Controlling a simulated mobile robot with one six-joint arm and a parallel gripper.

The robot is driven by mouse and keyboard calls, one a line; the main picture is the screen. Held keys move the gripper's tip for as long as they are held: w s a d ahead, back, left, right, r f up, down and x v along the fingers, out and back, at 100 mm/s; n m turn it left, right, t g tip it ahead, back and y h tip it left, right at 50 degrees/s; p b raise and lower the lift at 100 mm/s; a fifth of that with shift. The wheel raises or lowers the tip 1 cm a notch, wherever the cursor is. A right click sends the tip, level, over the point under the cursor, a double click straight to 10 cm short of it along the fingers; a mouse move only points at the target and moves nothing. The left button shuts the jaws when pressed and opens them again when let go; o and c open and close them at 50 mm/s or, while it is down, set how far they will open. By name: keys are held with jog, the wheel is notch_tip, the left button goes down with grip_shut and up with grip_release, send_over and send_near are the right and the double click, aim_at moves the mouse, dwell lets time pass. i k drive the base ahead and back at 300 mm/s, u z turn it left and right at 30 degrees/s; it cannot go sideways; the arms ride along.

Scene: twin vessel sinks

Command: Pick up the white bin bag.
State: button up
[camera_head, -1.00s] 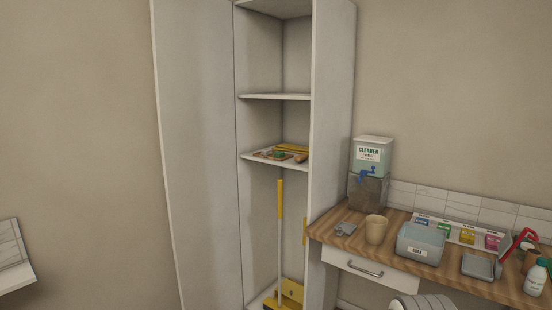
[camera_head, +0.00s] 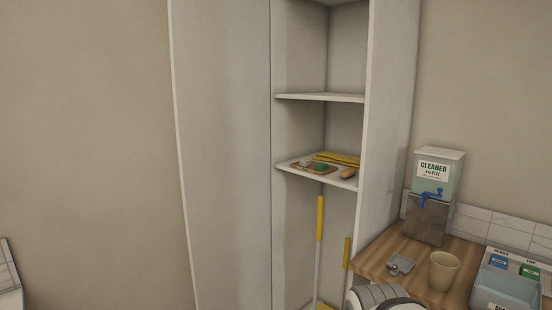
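I see no white bin bag in this view. The tall white cupboard (camera_head: 222,150) stands in the middle with its right part open. My gripper is not in view; only a light grey rounded part, likely of my arm, shows at the bottom edge right of the middle.
A cupboard shelf (camera_head: 300,172) holds a small tray and yellow cloths. A yellow-handled broom (camera_head: 320,218) stands below. The wooden counter (camera_head: 420,258) at right bears a cleaner dispenser (camera_head: 437,175), a beige cup (camera_head: 443,270), a grey scoop (camera_head: 400,264) and a grey-blue bin (camera_head: 505,292).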

aim_at(305, 163)
jog(key=z, duration=0.15)
jog(key=i, duration=1.1)
jog(key=z, duration=0.45)
